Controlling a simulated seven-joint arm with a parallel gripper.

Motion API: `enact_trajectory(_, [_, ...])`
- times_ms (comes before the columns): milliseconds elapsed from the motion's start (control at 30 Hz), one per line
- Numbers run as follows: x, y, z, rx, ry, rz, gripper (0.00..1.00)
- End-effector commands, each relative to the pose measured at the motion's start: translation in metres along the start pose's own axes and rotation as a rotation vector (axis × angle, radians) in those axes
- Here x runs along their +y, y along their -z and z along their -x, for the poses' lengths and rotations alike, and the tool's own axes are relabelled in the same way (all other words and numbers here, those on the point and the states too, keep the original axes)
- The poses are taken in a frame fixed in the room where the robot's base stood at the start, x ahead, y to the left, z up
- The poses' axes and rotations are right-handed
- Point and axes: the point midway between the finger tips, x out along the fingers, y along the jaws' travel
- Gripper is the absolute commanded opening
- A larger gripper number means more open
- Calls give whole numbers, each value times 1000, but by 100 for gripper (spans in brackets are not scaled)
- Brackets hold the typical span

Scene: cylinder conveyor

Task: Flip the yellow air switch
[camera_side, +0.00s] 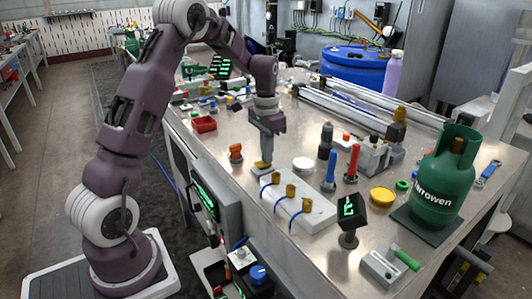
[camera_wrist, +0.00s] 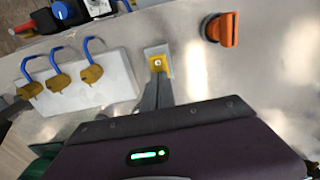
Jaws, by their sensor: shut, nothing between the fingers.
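The yellow air switch (camera_side: 261,168) is a small yellow block on the metal table, just below my gripper in the side view. In the wrist view the switch (camera_wrist: 158,62) shows as a yellow square with a silver centre on a pale base plate. My gripper (camera_side: 267,160) points down, its fingers shut and empty. In the wrist view the fingertips (camera_wrist: 157,76) are right at the near edge of the switch. I cannot tell whether they touch it. The fingertips hide part of the near side of the switch.
A white block (camera_side: 312,217) with three yellow fittings and blue hoses stands close beside the switch. An orange knob (camera_side: 236,152) stands on its other side. A white disc (camera_side: 303,164), blue and red handles, and a green gas bottle (camera_side: 444,180) are farther right.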

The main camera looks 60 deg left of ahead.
Motion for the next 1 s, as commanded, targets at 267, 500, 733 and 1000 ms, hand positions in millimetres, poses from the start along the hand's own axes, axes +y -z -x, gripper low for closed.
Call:
enact_trajectory(267, [0,-16,-3,-19,-4,1,0])
enact_trajectory(500, [0,-20,-1,-19,-4,1,0])
enact_trajectory(733, [0,-19,6,-14,-2,0,0])
enact_trajectory(1000, [0,-17,66,-8,0,0,0])
